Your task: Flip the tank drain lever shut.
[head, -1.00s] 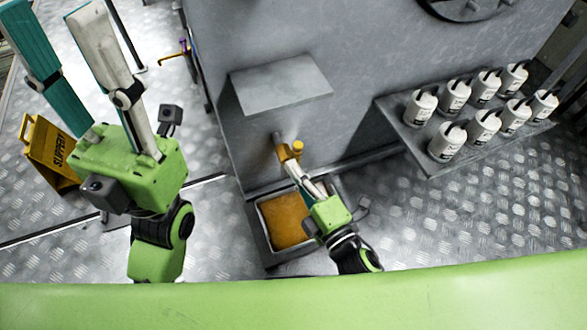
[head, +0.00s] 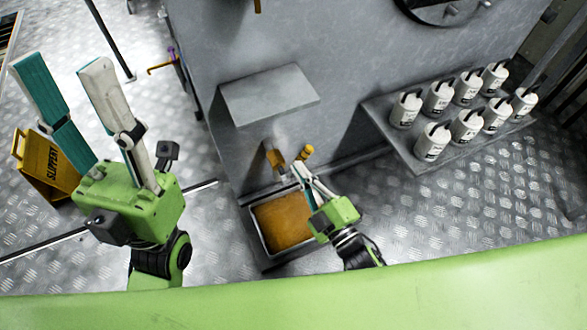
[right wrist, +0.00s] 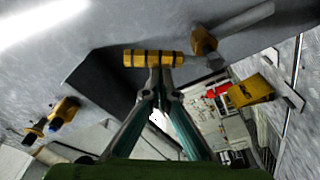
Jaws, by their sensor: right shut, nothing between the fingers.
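The tank drain valve (head: 275,158) is a brass-coloured fitting on a short pipe low on the grey tank wall. Its yellow lever handle (head: 304,153) points out to the right of the fitting. In the right wrist view, the black-banded lever handle (right wrist: 153,57) lies across just beyond my fingertips, with the valve body (right wrist: 204,42) to its right. My right gripper (head: 299,170) is shut and empty, its tips at or touching the handle; exact contact is unclear. My left gripper (head: 62,64) is open and empty, raised at the left, far from the valve.
An orange-filled drip tray (head: 256,240) sits on the floor below the valve. A grey ledge (head: 270,92) juts out above it. A shelf (head: 375,115) with several white bottles stands at right. A yellow slippery sign (head: 45,170) stands behind my left arm.

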